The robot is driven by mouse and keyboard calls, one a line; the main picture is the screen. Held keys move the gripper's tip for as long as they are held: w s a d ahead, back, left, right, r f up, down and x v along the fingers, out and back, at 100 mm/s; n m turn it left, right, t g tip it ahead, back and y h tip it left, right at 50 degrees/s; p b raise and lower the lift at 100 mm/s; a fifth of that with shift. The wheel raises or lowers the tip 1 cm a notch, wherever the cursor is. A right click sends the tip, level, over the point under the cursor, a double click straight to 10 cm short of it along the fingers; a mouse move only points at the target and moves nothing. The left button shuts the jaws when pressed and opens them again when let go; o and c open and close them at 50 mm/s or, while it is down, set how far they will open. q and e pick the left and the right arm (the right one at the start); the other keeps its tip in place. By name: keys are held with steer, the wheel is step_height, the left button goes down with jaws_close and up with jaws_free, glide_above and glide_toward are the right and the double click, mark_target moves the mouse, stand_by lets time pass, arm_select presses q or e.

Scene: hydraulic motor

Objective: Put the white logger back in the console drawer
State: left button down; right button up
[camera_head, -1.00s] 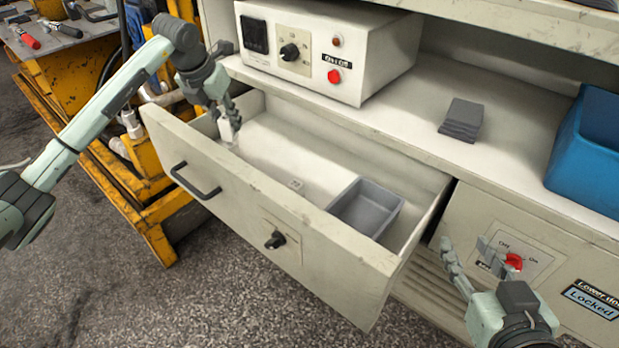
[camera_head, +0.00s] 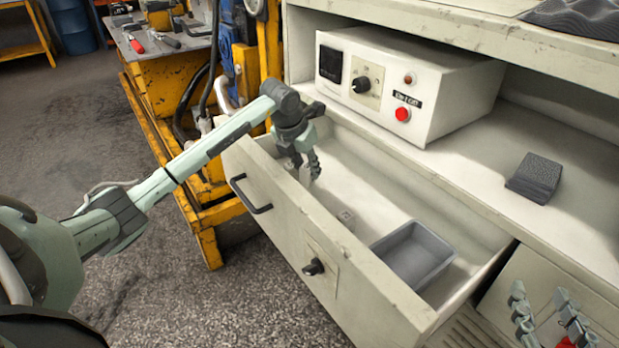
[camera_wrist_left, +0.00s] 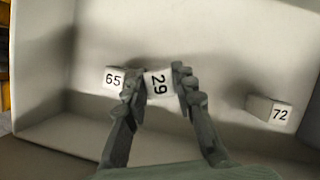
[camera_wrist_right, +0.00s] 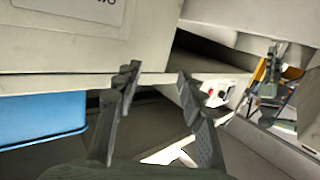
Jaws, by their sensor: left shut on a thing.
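The console drawer (camera_head: 292,216) is pulled open. My left gripper (camera_head: 306,172) is inside its left part, pointing down. In the left wrist view my left gripper (camera_wrist_left: 160,82) is shut on a white logger marked 29 (camera_wrist_left: 158,85). A second white block marked 65 (camera_wrist_left: 115,78) is close beside it on the left. A third block marked 72 (camera_wrist_left: 279,113) lies apart to the right on the drawer floor. I cannot tell whether the held logger touches the floor. My right gripper (camera_head: 540,298) is open and empty at the lower right, in front of the console's lower panel.
A grey open tray (camera_head: 447,259) sits in the drawer's right part. A white control box (camera_head: 440,108) and a dark grey stack (camera_head: 535,177) stand on the shelf above. A yellow cart (camera_head: 170,128) with tools is to the left. A blue bin (camera_wrist_left: 4,60) is not certain; yellow shows there.

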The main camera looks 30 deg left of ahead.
arm_select(q)
step_height(320, 180, down, 3)
steer(key=shift+r, duration=0.15)
arm_select(e)
steer(key=shift+a+r+t, duration=0.35)
steer(key=shift+r+t, duration=0.05)
steer(key=shift+r, duration=0.3)
steer(key=shift+a+r+y, duration=0.1)
steer(key=shift+r+y, duration=0.05)
steer(key=shift+y, duration=0.15)
arm_select(q)
steer(key=c, duration=1.3)
jaws_free()
steer(key=shift+o, duration=0.2)
arm_select(e)
steer(key=shift+r, duration=0.15)
arm_select(q)
steer(key=p+v, duration=0.1)
steer(key=v, duration=1.1)
arm_select(e)
steer(key=d+f+g+h, duration=0.2)
steer(key=d+f+g, duration=0.1)
steer(key=f, duration=0.3)
steer(key=shift+s+d+f, duration=0.15)
steer(key=shift+s+d, duration=0.1)
steer(key=shift+s, duration=0.15)
